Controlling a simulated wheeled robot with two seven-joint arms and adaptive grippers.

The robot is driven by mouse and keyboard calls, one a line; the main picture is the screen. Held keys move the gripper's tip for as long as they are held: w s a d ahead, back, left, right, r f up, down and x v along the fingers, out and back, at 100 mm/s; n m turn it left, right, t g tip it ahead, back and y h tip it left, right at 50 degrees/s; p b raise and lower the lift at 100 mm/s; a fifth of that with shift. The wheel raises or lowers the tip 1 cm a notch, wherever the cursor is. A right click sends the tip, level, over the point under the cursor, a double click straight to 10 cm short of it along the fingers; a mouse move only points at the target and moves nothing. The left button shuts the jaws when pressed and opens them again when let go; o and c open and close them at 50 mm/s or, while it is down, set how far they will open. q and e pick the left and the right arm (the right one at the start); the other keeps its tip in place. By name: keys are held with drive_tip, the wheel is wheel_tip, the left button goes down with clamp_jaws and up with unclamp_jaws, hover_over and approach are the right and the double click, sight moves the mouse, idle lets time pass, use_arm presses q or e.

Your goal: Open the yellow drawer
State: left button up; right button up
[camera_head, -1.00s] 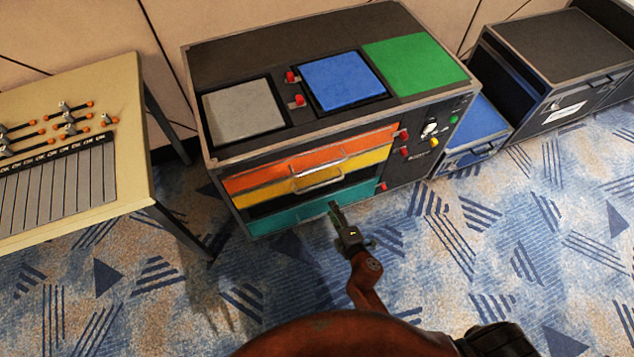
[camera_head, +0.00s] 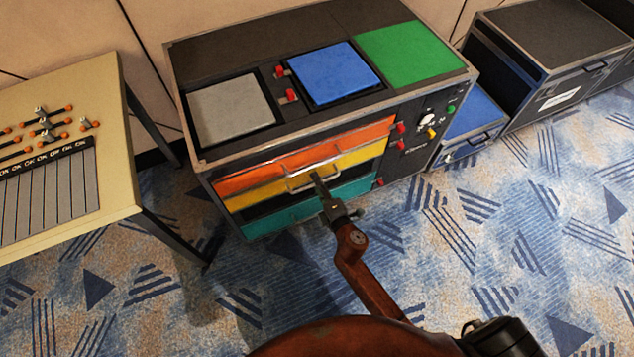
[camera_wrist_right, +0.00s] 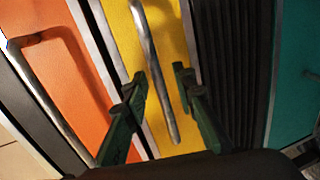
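The yellow drawer (camera_head: 350,163) is in the front of the black cabinet, between the orange drawer (camera_head: 290,165) and a dark gap above the teal drawer. It has a metal bar handle (camera_head: 303,184). In the right wrist view the yellow drawer (camera_wrist_right: 172,45) and its handle (camera_wrist_right: 152,75) show close up. My right gripper (camera_head: 316,178) is at the yellow drawer's handle. In the right wrist view its two green fingers (camera_wrist_right: 158,88) are apart, with the handle's end between them; I see no clamping. My left gripper is not in view.
The teal drawer (camera_head: 352,192) is below, and red knobs (camera_head: 400,128) sit on the cabinet's right side. A beige table (camera_head: 110,150) with tools stands at left. Carpet in front is free.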

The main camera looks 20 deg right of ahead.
drive_tip(key=shift+c, duration=0.2)
clamp_jaws()
idle(0.5)
